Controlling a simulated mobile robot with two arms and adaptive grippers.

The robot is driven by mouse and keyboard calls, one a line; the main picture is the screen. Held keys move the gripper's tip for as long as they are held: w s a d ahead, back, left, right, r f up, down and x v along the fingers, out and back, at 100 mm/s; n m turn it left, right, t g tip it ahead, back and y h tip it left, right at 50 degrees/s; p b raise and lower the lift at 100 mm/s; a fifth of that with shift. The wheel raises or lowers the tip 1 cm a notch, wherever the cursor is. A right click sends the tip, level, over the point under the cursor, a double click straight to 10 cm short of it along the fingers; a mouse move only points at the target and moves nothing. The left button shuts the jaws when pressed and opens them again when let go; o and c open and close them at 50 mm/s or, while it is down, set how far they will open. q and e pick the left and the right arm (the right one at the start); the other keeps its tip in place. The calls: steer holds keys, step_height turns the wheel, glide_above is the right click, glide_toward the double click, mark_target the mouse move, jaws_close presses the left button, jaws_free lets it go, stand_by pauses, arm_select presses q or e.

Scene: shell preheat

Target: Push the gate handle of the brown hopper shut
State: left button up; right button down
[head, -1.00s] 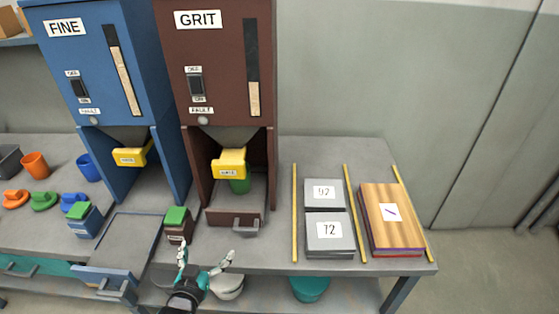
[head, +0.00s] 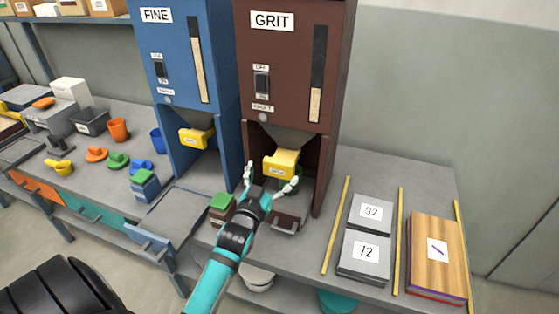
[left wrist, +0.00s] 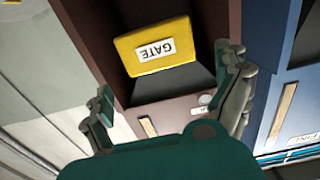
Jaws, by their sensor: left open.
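The brown hopper (head: 290,62), labelled GRIT, stands at the back of the table. Its yellow gate handle (head: 281,163) sticks out at the front, under the chute. In the left wrist view the handle (left wrist: 153,60) shows its GATE label upside down. My left gripper (head: 270,178) is open and empty in front of the hopper bay, its fingers spread to either side of the handle; I cannot tell if they touch it. In the left wrist view the handle lies beyond and between the fingertips. My right gripper is not in view.
A green-topped block (head: 222,205) sits close left of my gripper. Grey plates (head: 366,256) lie to the right.

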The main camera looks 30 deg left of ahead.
mark_target(277, 166)
arm_select(q)
steer(key=x, duration=0.6)
steer(key=shift+a+p, duration=0.1)
steer(key=shift+p, duration=0.2)
steer(key=shift+s, duration=0.1)
steer(key=c, duration=1.5)
